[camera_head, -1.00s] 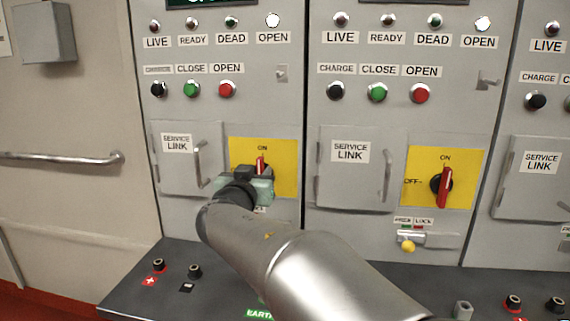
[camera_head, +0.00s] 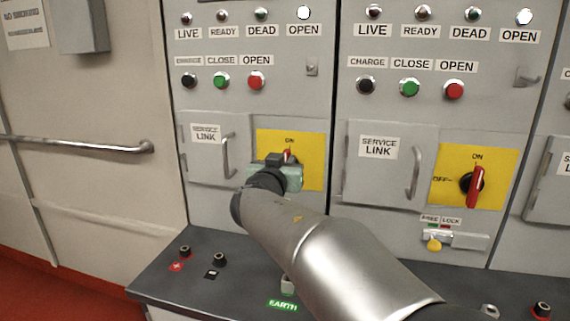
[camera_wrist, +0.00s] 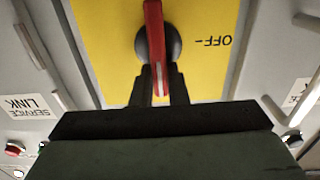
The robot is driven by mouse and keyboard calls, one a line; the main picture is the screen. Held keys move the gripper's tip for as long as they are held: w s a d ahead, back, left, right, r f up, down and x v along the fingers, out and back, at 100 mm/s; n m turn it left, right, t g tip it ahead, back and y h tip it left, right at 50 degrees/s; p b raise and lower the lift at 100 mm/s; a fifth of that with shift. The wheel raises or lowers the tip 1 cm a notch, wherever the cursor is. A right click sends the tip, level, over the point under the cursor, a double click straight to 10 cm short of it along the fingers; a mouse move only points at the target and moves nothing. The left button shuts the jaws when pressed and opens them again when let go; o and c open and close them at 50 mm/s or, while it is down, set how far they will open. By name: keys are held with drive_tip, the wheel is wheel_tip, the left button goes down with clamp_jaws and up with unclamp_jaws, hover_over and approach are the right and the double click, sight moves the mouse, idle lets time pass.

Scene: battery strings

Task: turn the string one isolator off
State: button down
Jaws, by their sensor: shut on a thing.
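The string one isolator is a red handle (camera_head: 289,155) on a yellow plate (camera_head: 312,147) on the left panel, under the ON label. In the wrist view the red handle (camera_wrist: 154,45) stands upright on its dark hub, with the upside-down OFF- mark to its right. My gripper (camera_head: 285,166) is at the handle and hides most of it in the head view. In the wrist view my gripper's dark fingers (camera_wrist: 160,80) are on both sides of the handle's end, shut on it.
Left of the plate is the SERVICE LINK door (camera_head: 205,165) with a bar handle (camera_head: 228,155). The right panel has its own red isolator handle (camera_head: 475,186) and a yellow-knobbed lock (camera_head: 434,245). A dark shelf (camera_head: 235,285) with terminals juts out below.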

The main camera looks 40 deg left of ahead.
drive_tip(key=shift+f, duration=0.15)
drive_tip(key=shift+s+a+f+n+b, duration=0.15)
drive_tip(key=shift+a+f+n+b, duration=0.25)
drive_tip(key=shift+n+b, duration=1.85)
drive_tip(key=shift+s+a+f+n+b, duration=0.25)
drive_tip(key=shift+n+b, duration=0.6)
drive_tip(key=shift+n, duration=2.75)
drive_tip(key=shift+s+a+f+n+b, duration=0.1)
drive_tip(key=shift+a+f+n+b, duration=0.4)
drive_tip(key=shift+n+b, duration=1.75)
drive_tip(key=shift+w+n+p, duration=0.1)
drive_tip(key=shift+n+p, duration=0.6)
drive_tip(key=shift+n, duration=0.2)
drive_tip(key=c, duration=1.4)
unclamp_jaws()
drive_tip(key=shift+c, duration=0.2)
drive_tip(key=shift+d, duration=0.1)
drive_tip(key=b+v, duration=0.2)
drive_tip(key=v, duration=1.5)
drive_tip(key=shift+s, duration=0.3)
